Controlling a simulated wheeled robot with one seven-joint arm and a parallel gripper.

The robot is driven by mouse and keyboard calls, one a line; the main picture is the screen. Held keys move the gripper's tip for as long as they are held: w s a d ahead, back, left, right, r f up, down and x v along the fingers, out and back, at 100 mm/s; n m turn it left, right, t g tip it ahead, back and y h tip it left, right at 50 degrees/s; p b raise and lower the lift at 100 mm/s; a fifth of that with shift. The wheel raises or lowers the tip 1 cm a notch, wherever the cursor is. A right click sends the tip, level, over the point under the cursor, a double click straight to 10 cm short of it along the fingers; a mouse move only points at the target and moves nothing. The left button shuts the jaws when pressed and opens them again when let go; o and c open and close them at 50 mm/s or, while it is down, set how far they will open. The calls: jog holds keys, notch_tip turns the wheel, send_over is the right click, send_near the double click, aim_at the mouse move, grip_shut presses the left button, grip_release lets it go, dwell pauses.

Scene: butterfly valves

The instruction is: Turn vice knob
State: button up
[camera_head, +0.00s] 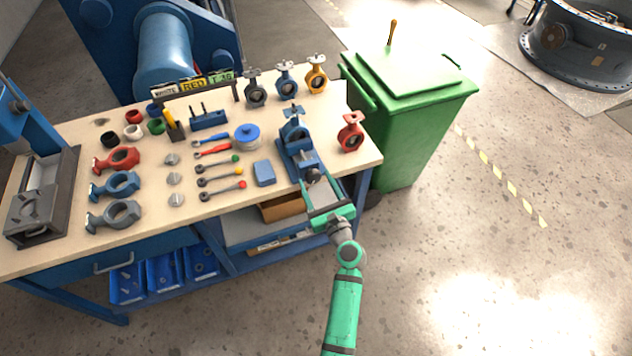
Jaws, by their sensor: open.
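The blue vice (298,150) stands on the front right part of the workbench. A dark round knob (313,174) shows at its near end. My gripper (322,184) is green, on the green arm that comes up from the bottom. It is open, and its fingers point toward the knob from the front. One finger lies to each side of the knob's near side. At this size I cannot tell whether either finger touches it.
The wooden workbench (225,195) holds a red valve (350,132) right of the vice, a blue block (264,173) to its left, and several tools and valve parts. A green bin (415,120) stands right of the bench. The floor (480,240) at right is clear.

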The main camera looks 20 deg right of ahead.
jog(key=shift+w, duration=0.3)
jog(key=c, duration=1.1)
